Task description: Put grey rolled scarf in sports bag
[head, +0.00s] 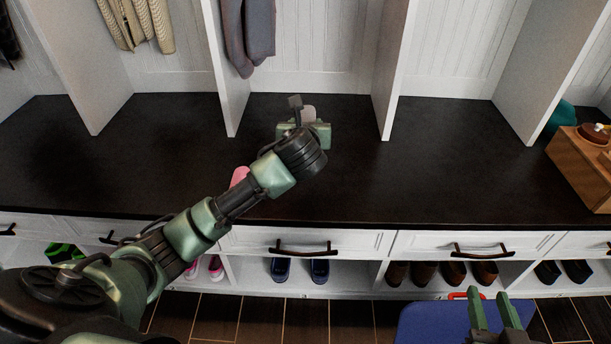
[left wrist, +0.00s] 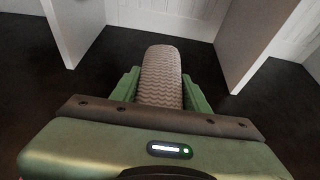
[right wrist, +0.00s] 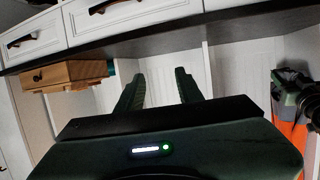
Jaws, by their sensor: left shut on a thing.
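The grey rolled scarf (left wrist: 160,68), with a ribbed zigzag texture, stands up between the fingers of my left gripper (left wrist: 161,82) in the left wrist view. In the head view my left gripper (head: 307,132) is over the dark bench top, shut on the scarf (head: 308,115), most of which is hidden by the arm. A blue object (head: 418,322) with a red part lies low at the bottom right; I cannot tell for sure whether it is the sports bag. My right gripper (head: 492,299) is in front of it, open and empty; it also shows in the right wrist view (right wrist: 160,78).
The dark bench (head: 430,180) is mostly clear, with white upright dividers behind. A wooden box (head: 585,165) stands at its right end. A pink item (head: 239,176) is partly behind my left arm. Several shoes sit in cubbies below the drawers.

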